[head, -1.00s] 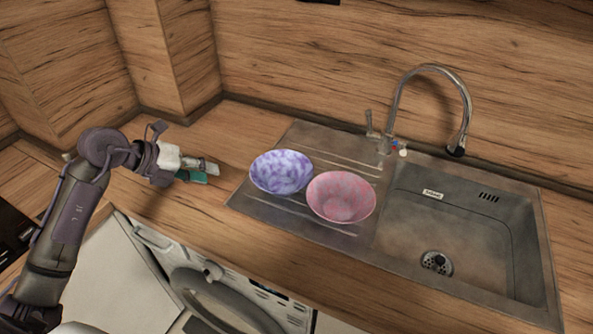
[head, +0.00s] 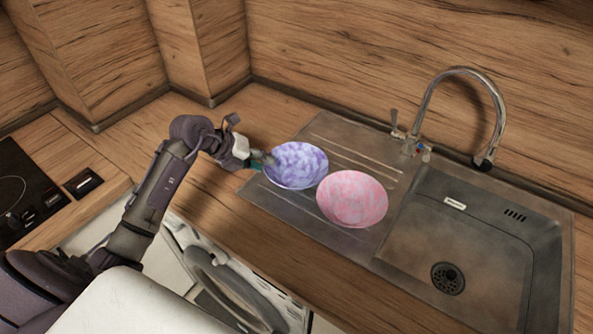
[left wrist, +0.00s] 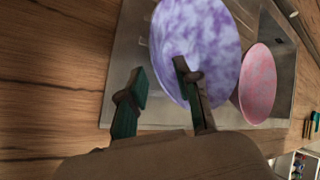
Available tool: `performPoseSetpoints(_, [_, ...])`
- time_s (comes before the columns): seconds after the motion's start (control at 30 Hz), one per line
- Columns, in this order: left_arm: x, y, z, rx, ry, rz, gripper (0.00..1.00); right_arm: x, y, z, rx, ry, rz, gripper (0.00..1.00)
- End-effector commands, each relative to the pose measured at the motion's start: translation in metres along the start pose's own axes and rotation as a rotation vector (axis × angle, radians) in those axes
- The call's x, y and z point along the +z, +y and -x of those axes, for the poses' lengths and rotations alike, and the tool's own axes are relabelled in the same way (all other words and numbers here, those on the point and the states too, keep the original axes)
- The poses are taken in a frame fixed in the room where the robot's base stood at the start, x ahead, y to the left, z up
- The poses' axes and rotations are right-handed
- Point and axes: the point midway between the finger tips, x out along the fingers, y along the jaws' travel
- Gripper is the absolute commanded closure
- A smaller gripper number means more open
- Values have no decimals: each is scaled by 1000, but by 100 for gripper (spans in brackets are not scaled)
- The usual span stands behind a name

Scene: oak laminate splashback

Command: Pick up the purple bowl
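The purple bowl (head: 298,166), mottled purple and white, sits upright on the sink's ribbed drainboard. It also fills the upper middle of the left wrist view (left wrist: 205,40). My left gripper (head: 262,161) is at the bowl's left rim. In the left wrist view the gripper (left wrist: 162,88) is open, its dark green-tipped fingers apart. One finger overlaps the bowl and the other is outside its rim. I cannot tell whether either touches it. My right gripper is not in view.
A pink bowl (head: 352,199) stands close to the right of the purple bowl. The metal sink (head: 470,250) with its tall tap (head: 480,72) is at the right. A wooden wall runs behind, and a dark hob (head: 22,190) is at the far left.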

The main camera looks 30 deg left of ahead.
Motion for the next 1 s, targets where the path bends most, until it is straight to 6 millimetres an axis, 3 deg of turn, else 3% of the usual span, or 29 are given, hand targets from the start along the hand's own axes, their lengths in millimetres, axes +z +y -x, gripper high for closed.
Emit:
performPoseSetpoints(0.1, [0,-4,-16,-3,4,6,67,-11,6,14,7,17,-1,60])
performPoseSetpoints(0.3, [0,-2,-42,-1,3,3,67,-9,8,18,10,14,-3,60])
performPoseSetpoints(0.57, [-1,-1,-46,0,1,-1,67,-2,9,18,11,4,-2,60])
performPoseSetpoints(0.77, [-1,-1,-46,0,1,0,99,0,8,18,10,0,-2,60])
performPoseSetpoints(1.0, [0,-1,-46,0,1,0,100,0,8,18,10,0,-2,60])
